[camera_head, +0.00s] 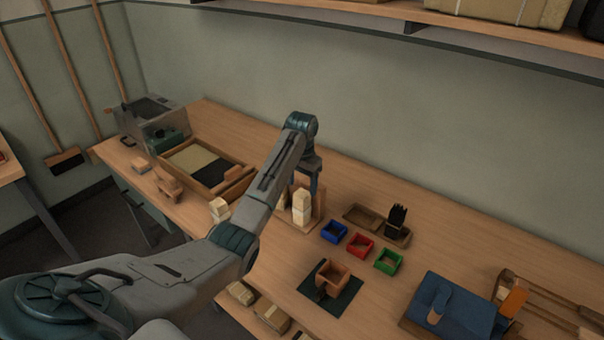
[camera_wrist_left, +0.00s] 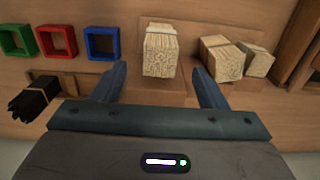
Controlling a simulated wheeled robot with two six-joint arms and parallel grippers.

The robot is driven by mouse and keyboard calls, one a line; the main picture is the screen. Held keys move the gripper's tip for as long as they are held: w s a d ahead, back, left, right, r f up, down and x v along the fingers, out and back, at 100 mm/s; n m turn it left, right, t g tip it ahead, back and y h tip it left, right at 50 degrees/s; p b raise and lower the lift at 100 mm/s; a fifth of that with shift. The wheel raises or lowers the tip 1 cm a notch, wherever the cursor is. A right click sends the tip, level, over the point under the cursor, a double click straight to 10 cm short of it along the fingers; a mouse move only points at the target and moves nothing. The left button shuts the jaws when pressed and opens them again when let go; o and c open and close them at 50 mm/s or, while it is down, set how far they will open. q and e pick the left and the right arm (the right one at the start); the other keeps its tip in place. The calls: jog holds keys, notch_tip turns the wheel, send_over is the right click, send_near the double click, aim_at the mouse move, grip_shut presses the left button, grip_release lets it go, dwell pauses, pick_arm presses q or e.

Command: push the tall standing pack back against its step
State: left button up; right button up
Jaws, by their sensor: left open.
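The tall standing pack (camera_head: 301,206) is a pale, bristly block standing upright on a wooden stand (camera_head: 318,214) on the bench. My left gripper (camera_head: 307,182) is open, pointing down right over the pack. In the left wrist view the pack (camera_wrist_left: 160,50) shows between the two spread fingers of the left gripper (camera_wrist_left: 160,72), with a gap to each finger. The step beside it is partly hidden by the arm and gripper, so I cannot tell whether the pack touches it. My right gripper is in neither view.
Pale packs (camera_head: 219,208) lie left of the arm; two show in the wrist view (camera_wrist_left: 222,60). Blue (camera_head: 334,231), red (camera_head: 360,245) and green (camera_head: 388,261) bins stand to the right. Black bristles (camera_head: 396,220) stand in a wooden tray behind. A wooden block (camera_head: 333,277) sits in front.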

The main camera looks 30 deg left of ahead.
aim_at(302, 193)
pick_arm(q)
notch_tip(302, 193, down, 6)
jog(key=shift+r+p, duration=0.15)
jog(key=shift+p, duration=0.45)
jog(key=shift+f, duration=0.7)
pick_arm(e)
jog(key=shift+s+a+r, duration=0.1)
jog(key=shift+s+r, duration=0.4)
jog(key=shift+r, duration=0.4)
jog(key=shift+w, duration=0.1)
pick_arm(q)
jog(key=c, duration=1.1)
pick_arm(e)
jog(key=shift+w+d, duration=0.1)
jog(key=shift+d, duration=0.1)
